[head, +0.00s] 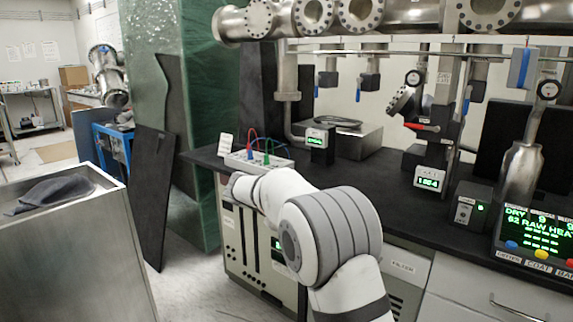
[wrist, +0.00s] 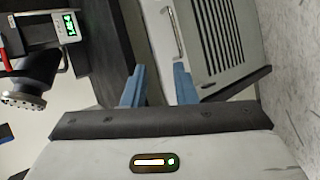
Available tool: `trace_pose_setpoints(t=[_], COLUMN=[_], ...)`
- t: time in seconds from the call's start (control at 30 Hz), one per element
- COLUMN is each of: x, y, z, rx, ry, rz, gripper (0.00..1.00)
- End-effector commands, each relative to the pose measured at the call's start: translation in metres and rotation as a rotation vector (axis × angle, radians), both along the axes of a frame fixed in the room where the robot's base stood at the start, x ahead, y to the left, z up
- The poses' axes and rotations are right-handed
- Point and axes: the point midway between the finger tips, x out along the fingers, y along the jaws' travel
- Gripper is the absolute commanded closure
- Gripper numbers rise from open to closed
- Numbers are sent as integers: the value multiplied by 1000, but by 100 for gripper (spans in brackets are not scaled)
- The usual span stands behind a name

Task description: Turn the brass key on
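I cannot make out a brass key in either view. A small grey box (head: 466,212) with a round detail and a green light stands on the bench, but I cannot tell whether it bears a key. My gripper (wrist: 158,78) is open in the wrist view, with its two blue fingers apart and nothing held between them. Its fingers point towards the bench's dark surface and the vented cabinet front. In the head view my white arm reaches left over the bench front, and its fingers are hidden.
The black bench top (head: 385,185) carries a control panel (head: 535,232) with coloured buttons, a metal bottle (head: 518,175), gauge displays (head: 429,180) and a box with coloured cables (head: 257,160). Steel pipework (head: 370,18) hangs above. A vented cabinet (wrist: 215,38) and a steel cart (head: 80,250) stand nearby.

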Motion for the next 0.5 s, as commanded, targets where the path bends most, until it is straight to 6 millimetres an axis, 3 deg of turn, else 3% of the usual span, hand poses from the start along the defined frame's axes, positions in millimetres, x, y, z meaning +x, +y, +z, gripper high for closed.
trace_pose_setpoints(t=[0.03,0.1,0.3,0.5], x=[-18,-43,-121,-206], y=[-18,-37,-79,-102], z=[30,47,91,124], rx=[54,131,354,578], ry=[17,41,78,65], rz=[-18,-38,-98,-168], gripper=[75,75,75,75])
